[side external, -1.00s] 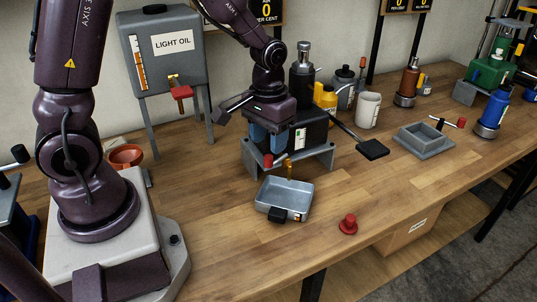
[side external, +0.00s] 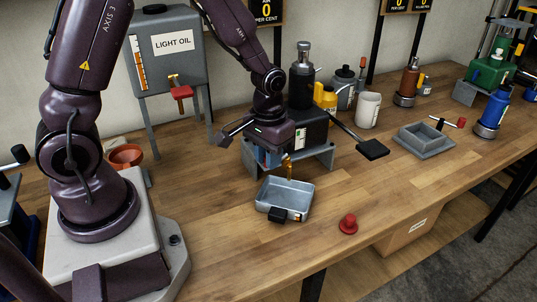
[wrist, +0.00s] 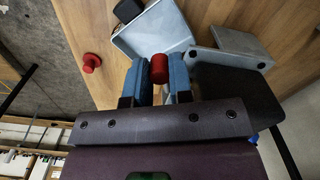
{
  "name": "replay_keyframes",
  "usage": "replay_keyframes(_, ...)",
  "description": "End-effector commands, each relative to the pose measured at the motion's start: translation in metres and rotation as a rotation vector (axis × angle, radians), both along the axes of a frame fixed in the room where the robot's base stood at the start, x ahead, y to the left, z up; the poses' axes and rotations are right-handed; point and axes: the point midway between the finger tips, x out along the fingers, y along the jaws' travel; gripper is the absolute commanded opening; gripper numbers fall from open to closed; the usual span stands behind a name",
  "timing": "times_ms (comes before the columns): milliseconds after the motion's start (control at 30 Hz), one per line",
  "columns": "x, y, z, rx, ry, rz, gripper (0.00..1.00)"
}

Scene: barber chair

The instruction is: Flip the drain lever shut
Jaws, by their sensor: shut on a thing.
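The drain lever has a red grip (wrist: 158,68), seen between my blue fingers in the wrist view. My gripper (wrist: 156,80) is shut on this grip. In the side view my gripper (side external: 266,158) is low at the left front of the black tank (side external: 313,133), and the fingers and arm hide the lever. A brass-coloured drain spout or stream (side external: 289,168) shows just right of the fingers, above the metal pan; I cannot tell which it is. The pan (side external: 300,192) sits on the bench below; it also shows in the wrist view (wrist: 150,35).
The tank rests on a grey stand (side external: 325,160). A red stopper-like piece (side external: 348,223) stands right of the pan. A black paddle (side external: 372,149) sticks out to the right. The light oil tank (side external: 165,60) stands at the back left. The front bench is mostly clear.

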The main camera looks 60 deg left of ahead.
Motion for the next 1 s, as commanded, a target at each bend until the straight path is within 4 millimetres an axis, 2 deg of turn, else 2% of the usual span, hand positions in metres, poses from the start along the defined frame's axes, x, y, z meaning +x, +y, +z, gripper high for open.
replay_keyframes(400,-0.003,0.02,0.001,0.0,-0.001,-0.332,0.0)
replay_keyframes(767,-0.004,0.022,0.001,0.001,-0.001,-0.374,0.0)
replay_keyframes(800,-0.003,0.023,0.001,0.001,-0.001,-0.373,0.25)
replay_keyframes(900,-0.003,0.022,0.001,0.001,-0.001,-0.372,0.46)
replay_keyframes(1000,-0.004,0.022,0.001,0.001,-0.001,-0.372,0.46)
